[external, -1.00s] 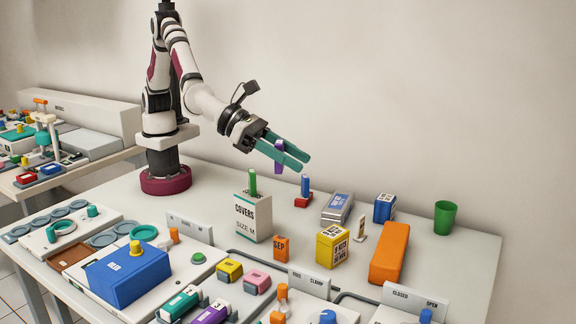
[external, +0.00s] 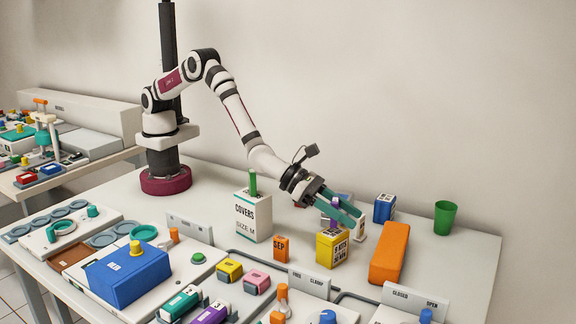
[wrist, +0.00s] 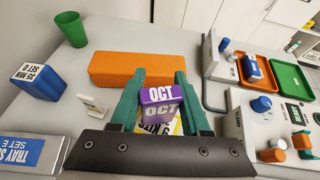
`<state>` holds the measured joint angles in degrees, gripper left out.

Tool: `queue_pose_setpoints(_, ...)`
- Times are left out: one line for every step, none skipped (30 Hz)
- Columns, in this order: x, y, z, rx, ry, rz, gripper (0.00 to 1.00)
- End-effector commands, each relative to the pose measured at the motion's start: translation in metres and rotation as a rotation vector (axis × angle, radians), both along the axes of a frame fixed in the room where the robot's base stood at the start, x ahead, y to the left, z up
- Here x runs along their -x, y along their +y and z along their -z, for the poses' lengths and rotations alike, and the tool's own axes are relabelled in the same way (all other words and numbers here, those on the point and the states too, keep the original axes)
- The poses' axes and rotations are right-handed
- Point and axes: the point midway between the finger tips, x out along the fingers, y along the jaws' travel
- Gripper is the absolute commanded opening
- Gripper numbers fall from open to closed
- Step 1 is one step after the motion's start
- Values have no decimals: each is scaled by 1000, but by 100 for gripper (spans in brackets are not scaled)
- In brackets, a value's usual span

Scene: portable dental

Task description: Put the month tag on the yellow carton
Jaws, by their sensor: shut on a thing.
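My gripper (external: 340,211) is shut on a purple month tag (wrist: 160,100) marked OCT, held between its green fingers. In the external view the purple tag (external: 328,213) is at the top of the yellow carton (external: 333,248). In the wrist view the carton (wrist: 176,127) shows partly, behind and below the tag. I cannot tell whether the tag touches the carton's top. An orange tag marked SEP (external: 281,248) stands on the table left of the carton.
An orange block (external: 390,252) lies right of the carton. A white covers box (external: 253,217) stands to the left. A blue box (external: 384,207) and a green cup (external: 444,217) stand behind. A small white stand (wrist: 92,105) is close to the gripper.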

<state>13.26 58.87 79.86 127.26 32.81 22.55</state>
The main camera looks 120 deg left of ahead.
Motion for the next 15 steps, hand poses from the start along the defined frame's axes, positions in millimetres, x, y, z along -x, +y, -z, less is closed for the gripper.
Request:
queue_pose_setpoints(0,0,9,-2,1,0,0)
queue_pose_setpoints(0,0,13,0,1,0,0)
queue_pose_setpoints(0,0,16,-1,0,0,0)
queue_pose_setpoints(0,0,18,-1,0,0,0)
queue_pose_setpoints(0,-1,18,0,-1,0,0)
queue_pose_setpoints(0,0,17,0,-1,0,0)
queue_pose_setpoints(0,-1,17,0,-1,0,0)
queue_pose_setpoints(0,-1,17,0,-1,0,0)
queue_pose_setpoints(0,-1,17,0,-1,0,0)
queue_pose_setpoints(0,-1,17,0,-1,0,0)
queue_pose_setpoints(0,-1,18,0,-1,0,0)
queue_pose_setpoints(0,-1,19,0,-1,0,0)
queue_pose_setpoints(0,-1,20,0,-1,0,0)
queue_pose_setpoints(0,-1,19,0,-1,0,52)
queue_pose_setpoints(0,-1,19,0,-1,0,59)
